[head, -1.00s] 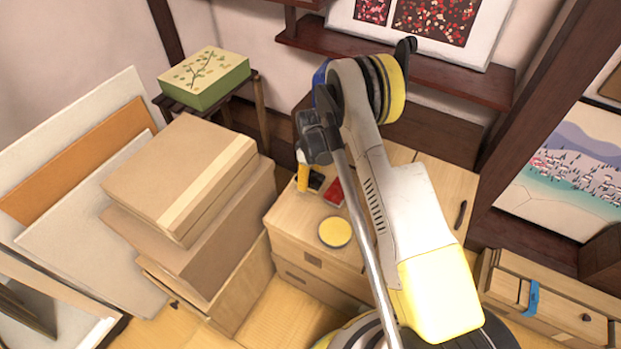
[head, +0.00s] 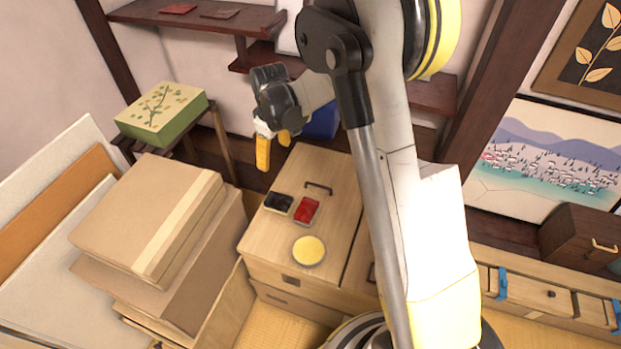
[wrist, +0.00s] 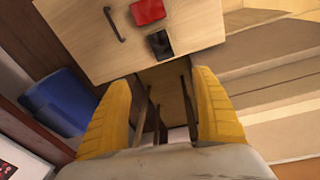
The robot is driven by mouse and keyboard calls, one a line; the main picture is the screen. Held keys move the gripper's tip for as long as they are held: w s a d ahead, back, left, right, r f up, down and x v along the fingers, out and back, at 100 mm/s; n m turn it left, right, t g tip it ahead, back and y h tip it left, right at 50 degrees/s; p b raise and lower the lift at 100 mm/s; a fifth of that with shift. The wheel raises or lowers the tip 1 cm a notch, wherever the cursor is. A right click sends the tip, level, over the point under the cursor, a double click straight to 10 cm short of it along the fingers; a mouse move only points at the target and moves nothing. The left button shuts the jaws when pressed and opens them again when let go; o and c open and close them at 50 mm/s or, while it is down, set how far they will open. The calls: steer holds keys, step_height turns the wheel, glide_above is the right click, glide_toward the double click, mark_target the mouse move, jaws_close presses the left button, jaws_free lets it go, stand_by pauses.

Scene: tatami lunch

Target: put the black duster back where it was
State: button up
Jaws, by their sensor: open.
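The black duster (head: 278,203) lies flat on the light wood cabinet top, close to its left edge and just left of a red duster (head: 307,210). It also shows in the wrist view (wrist: 160,43), near the cabinet edge. My gripper (head: 273,148) is above and beyond the duster in the head view, off the cabinet's back-left side. In the wrist view its yellow fingers (wrist: 160,85) are wide apart with nothing between them. They are clear of the duster.
A yellow disc (head: 309,251) lies on the cabinet top (head: 335,180), which has a dark handle. Stacked cardboard boxes (head: 150,215) stand left. A green box (head: 165,112) sits on a small stand behind. A blue object (wrist: 65,102) is beside the cabinet.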

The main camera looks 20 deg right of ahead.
steer(key=s+r+m+t, duration=0.3)
steer(key=s+r+m, duration=0.1)
steer(key=s+r, duration=1.05)
steer(key=s+r+m+t, duration=0.2)
steer(key=s+m, duration=0.1)
steer(key=s, duration=1)
steer(key=shift+r+t, duration=0.3)
steer(key=shift+r, duration=0.1)
steer(key=shift+w, duration=0.1)
